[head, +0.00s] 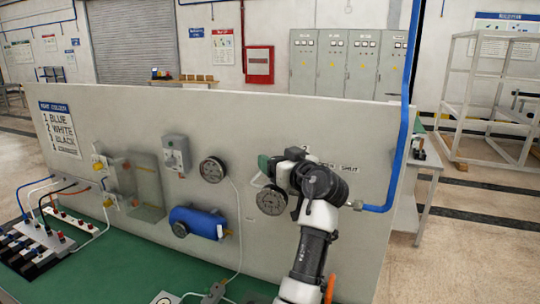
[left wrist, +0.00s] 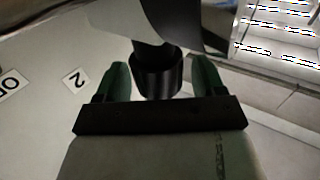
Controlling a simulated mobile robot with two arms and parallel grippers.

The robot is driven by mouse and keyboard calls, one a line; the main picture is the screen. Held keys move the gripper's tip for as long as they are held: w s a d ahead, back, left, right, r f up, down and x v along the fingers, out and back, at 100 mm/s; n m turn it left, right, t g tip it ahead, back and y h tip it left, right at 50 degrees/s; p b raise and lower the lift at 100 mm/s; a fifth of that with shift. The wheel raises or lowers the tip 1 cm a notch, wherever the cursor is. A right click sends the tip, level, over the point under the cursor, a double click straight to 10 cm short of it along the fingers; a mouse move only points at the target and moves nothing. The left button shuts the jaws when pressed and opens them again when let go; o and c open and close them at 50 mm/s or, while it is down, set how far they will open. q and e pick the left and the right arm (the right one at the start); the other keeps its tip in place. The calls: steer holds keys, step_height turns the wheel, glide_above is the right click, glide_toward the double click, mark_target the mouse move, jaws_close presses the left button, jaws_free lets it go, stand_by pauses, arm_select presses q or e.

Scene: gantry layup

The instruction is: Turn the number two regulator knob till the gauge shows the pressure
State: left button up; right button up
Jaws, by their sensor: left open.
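The black regulator knob (left wrist: 158,82) sits between my left gripper's two green fingers in the left wrist view. A gap shows on each side, so the fingers look apart from it. A label with the number 2 (left wrist: 75,79) is on the panel beside it. In the head view my left gripper (head: 268,167) is at the panel, and its black wrist hides the knob. A round gauge (head: 271,202) is just below the gripper, and another gauge (head: 212,170) is to its left. Their needles are too small to read. My right gripper is in neither view.
The grey panel (head: 130,105) stands behind a green bench top (head: 130,258). A blue cylinder (head: 198,223) and a grey box (head: 175,153) are on the panel's left part. A blue pipe (head: 404,130) runs down the right side. Cables and blocks lie on the bench at left.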

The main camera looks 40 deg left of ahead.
arm_select(q)
steer(key=shift+d+r, duration=0.1)
steer(key=shift+d, duration=0.1)
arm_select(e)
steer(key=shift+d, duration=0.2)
arm_select(q)
steer(key=shift+c, duration=1.1)
steer(key=c, duration=0.7)
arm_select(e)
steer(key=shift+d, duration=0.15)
arm_select(q)
steer(key=shift+s+m+t, duration=0.1)
steer(key=shift+m+t, duration=0.2)
steer(key=shift+t, duration=0.1)
